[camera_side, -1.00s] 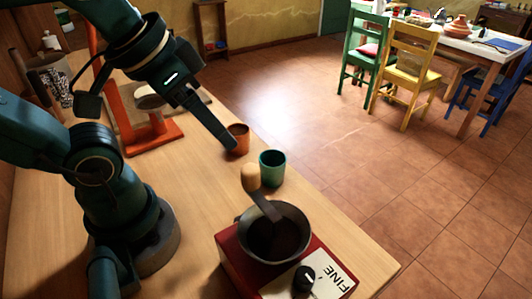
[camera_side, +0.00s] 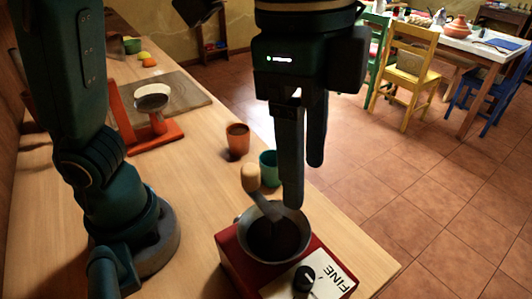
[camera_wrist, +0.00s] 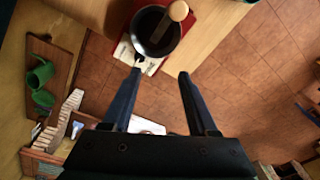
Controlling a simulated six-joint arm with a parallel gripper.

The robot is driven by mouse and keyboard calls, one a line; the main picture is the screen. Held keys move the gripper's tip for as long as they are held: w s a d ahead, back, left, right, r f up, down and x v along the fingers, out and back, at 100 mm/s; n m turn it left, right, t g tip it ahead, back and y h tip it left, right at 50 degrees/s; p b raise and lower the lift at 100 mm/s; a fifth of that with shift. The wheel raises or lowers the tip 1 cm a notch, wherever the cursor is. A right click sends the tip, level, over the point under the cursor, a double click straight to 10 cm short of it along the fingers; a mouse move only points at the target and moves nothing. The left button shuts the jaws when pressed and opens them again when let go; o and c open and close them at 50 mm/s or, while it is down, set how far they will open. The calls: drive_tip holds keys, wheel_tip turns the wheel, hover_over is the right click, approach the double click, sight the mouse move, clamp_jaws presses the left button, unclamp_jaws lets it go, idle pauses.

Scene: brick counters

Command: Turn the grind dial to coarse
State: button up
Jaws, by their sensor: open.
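The grinder (camera_side: 236,262) is a red box with a dark metal bowl (camera_side: 274,236) and a wooden-knobbed crank (camera_side: 251,177). Its black grind dial (camera_side: 304,279) sits on a pale plate (camera_side: 330,277) printed FINE, at the front right. Which way the dial points is too small to tell. My gripper (camera_side: 304,184) is open and empty, pointing down, its fingers apart above the grinder and clear of the dial in the picture. In the wrist view the bowl (camera_wrist: 155,32) lies ahead of my gripper (camera_wrist: 160,72), and the pale plate shows near the left fingertip.
An orange stand (camera_side: 150,136) is further back left. The counter's right edge drops to a tiled floor.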

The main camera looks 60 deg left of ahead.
sight(305, 274)
drive_tip(key=shift+s+d+f+m+g+y, duration=0.15)
drive_tip(key=shift+s+d+f+m, duration=0.4)
drive_tip(key=shift+f, duration=1.4)
drive_tip(key=shift+s+d+f+m+g+y, duration=0.1)
drive_tip(key=shift+d+f+m, duration=0.55)
drive_tip(key=shift+f, duration=1.35)
drive_tip(key=shift+s+d+f+m+g+y, duration=0.2)
drive_tip(key=shift+d+f, duration=0.7)
drive_tip(key=shift+f, duration=1.05)
clamp_jaws()
